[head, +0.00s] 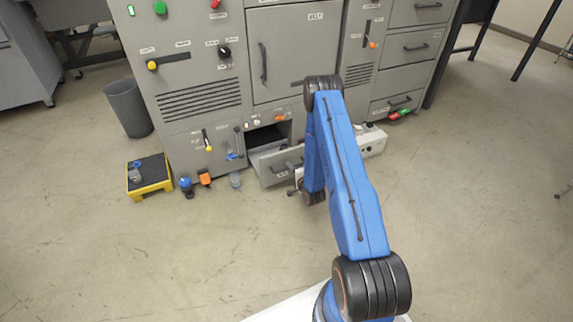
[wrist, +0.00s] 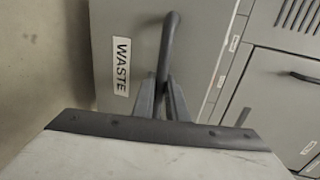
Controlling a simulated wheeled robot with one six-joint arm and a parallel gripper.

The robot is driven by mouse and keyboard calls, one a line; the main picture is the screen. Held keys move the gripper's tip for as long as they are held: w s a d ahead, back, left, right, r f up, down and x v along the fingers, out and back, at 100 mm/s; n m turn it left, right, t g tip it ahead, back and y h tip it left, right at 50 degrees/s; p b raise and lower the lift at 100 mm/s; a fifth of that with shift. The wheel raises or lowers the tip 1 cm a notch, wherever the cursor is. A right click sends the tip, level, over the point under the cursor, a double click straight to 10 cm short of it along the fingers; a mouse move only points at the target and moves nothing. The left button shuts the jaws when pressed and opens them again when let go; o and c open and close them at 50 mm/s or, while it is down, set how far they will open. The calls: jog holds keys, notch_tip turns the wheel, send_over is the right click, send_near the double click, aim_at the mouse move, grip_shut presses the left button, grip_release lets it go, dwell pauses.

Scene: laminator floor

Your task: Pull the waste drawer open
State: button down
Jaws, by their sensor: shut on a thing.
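The grey waste drawer (head: 270,168) is low in the machine's front and stands partly out, with its dark inside showing behind its front panel. In the wrist view its front (wrist: 120,30) bears a WASTE label (wrist: 122,66). The dark bar handle (wrist: 170,38) runs across that front. My gripper (wrist: 164,92) is shut on the handle near its lower end in the wrist view. In the head view my blue arm hides part of the drawer's right side, and the fingertips are hard to make out.
The grey machine (head: 200,75) rises behind the drawer. A yellow step with a black top (head: 150,182) stands at the left, with several small items on the floor beside it. A grey bin (head: 128,108) is behind it. The front floor is clear.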

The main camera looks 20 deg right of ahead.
jog(key=shift+f+v, duration=0.25)
jog(key=shift+v, duration=0.95)
jog(key=shift+s, duration=0.1)
jog(key=c, duration=1.8)
grip_release()
jog(key=shift+o, duration=0.2)
jog(key=v, duration=1.7)
jog(key=shift+s, duration=0.15)
